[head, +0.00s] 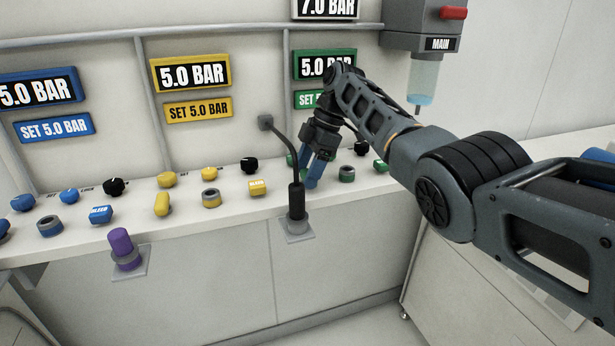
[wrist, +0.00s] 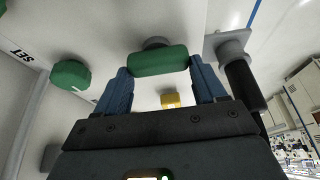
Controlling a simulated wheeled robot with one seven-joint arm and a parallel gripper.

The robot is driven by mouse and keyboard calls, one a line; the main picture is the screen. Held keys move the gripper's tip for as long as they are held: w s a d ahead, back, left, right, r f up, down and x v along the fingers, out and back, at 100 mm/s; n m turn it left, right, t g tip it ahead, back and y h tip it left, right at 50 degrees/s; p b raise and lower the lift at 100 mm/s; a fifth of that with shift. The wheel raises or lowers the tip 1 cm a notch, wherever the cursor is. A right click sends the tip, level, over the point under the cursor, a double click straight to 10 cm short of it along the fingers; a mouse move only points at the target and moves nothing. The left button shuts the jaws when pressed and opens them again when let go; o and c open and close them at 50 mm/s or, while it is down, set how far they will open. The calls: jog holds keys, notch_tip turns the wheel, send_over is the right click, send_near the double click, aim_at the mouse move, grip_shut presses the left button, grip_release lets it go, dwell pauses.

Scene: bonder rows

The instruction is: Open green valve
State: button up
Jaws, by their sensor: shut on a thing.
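The green valve is a rounded green bar handle (wrist: 158,62) in the wrist view, on a short dark stem. My gripper (wrist: 160,68) has its blue fingers on either side of the bar's ends, shut on it. The bar lies roughly crosswise between the fingers. In the head view my gripper (head: 311,178) reaches down to the green section of the sloped panel, and its fingers and wrist hide the valve there.
A black upright handle (head: 296,201) with a bent cable stands just left of my gripper. A green knob (wrist: 70,74) sits near the valve; a grey-topped green button (head: 347,173) is to its right. Yellow (head: 162,204) and blue (head: 101,215) controls lie further left.

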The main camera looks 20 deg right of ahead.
dwell(0.5)
jog(key=o, duration=1)
jog(key=shift+o, duration=0.2)
jog(key=v, duration=0.8)
jog(key=shift+b, duration=0.45)
jog(key=shift+s+a+f, duration=0.1)
jog(key=shift+f, duration=0.05)
